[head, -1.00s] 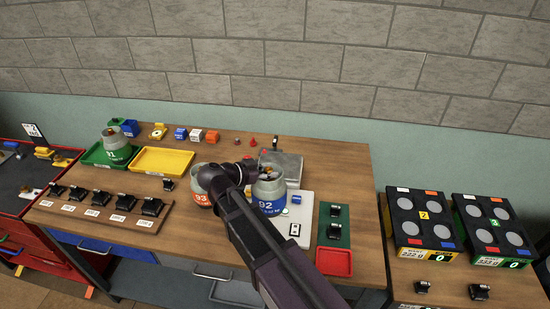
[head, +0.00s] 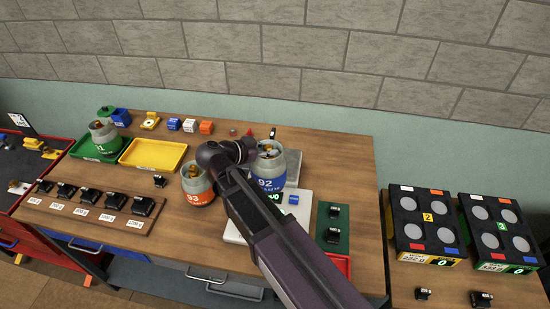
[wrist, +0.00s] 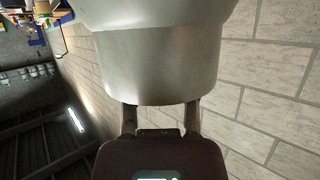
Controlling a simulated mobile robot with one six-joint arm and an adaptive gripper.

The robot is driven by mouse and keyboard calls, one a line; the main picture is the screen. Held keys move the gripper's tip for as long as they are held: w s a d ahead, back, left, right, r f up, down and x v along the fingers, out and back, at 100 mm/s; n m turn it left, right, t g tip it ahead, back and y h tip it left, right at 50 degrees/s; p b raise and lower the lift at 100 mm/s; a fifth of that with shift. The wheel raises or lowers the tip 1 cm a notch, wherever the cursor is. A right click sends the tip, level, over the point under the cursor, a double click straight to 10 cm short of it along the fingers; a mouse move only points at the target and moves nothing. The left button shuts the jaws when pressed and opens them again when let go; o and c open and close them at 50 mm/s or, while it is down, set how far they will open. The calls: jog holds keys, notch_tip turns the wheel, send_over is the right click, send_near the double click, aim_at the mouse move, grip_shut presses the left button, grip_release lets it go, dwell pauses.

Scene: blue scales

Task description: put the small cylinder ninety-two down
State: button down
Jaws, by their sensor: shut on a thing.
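The small cylinder 92 (head: 267,184), grey with a blue band and white "92", is upright in the head view in front of the rear metal plate. My gripper (wrist: 161,112) is shut on it; the two fingers reach its pale grey body in the wrist view. In the head view the cylinder and my arm hide the fingers. The cylinder appears to be above the white scale (head: 299,214); I cannot tell its clearance. The orange-banded cylinder 93 (head: 198,187) stands on the table just left.
The green tray (head: 86,156) holds cylinder 91 (head: 103,133); the yellow tray (head: 152,164) beside it is empty. Black labelled blocks (head: 91,195) line the left front. A red tray (head: 339,263) is partly behind my arm. Bare wooden tabletop (head: 345,160) shows at the right rear.

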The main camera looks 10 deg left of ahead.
jog(key=shift+s, duration=0.1)
jog(key=shift+w+a, duration=0.15)
jog(key=shift+w, duration=0.45)
jog(key=w+f+b, duration=0.1)
jog(key=w, duration=1.2)
jog(key=shift+w+a+f, duration=0.15)
jog(key=shift+w+a, duration=0.1)
jog(key=shift+a, duration=0.15)
jog(key=shift+w+f+b, duration=0.35)
jog(key=shift+f+b, duration=0.6)
jog(key=shift+b, duration=0.1)
jog(key=shift+w+f+b, duration=0.3)
jog(key=shift+f+b, duration=0.6)
jog(key=shift+b, duration=0.1)
jog(key=shift+f, duration=0.1)
jog(key=shift+c, duration=2)
grip_release()
